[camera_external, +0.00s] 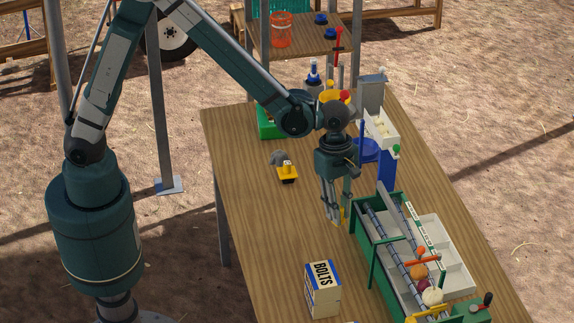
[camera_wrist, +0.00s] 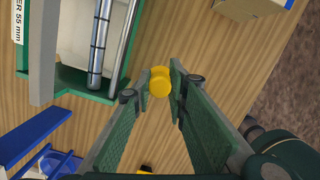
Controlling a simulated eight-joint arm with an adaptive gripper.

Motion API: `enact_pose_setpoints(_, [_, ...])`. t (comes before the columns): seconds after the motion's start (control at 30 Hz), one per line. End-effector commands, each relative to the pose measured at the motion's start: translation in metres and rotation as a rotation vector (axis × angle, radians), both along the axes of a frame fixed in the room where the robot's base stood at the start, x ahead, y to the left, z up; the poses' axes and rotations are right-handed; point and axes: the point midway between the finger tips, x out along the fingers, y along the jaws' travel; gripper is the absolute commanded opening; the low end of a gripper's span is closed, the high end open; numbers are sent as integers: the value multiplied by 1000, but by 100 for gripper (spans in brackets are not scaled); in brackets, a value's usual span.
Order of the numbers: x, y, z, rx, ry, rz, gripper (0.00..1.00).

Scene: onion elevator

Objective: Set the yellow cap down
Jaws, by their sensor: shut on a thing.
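The yellow cap (camera_wrist: 160,82) is between the two fingertips of my gripper (camera_wrist: 161,84) in the wrist view, and both fingers press on it. In the external view my gripper (camera_external: 334,217) points down over the wooden table (camera_external: 240,170), just left of the green sorter frame.
The green sorter (camera_external: 375,262) with rollers and trays stands close on the right. A BOLTS box (camera_external: 322,289) stands nearer the front. A yellow-and-black item (camera_external: 287,172) lies to the left. A blue dish (camera_external: 366,151) is behind. The table's left middle is clear.

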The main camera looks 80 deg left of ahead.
Motion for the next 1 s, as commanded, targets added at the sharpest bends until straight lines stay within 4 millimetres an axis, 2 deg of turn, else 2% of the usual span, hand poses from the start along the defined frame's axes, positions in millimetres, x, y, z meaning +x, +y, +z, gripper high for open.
enact_pose_setpoints(0.47, [2,114,2,5,0,22,8])
enact_pose_setpoints(1.0, [-21,247,3,8,0,46,8])
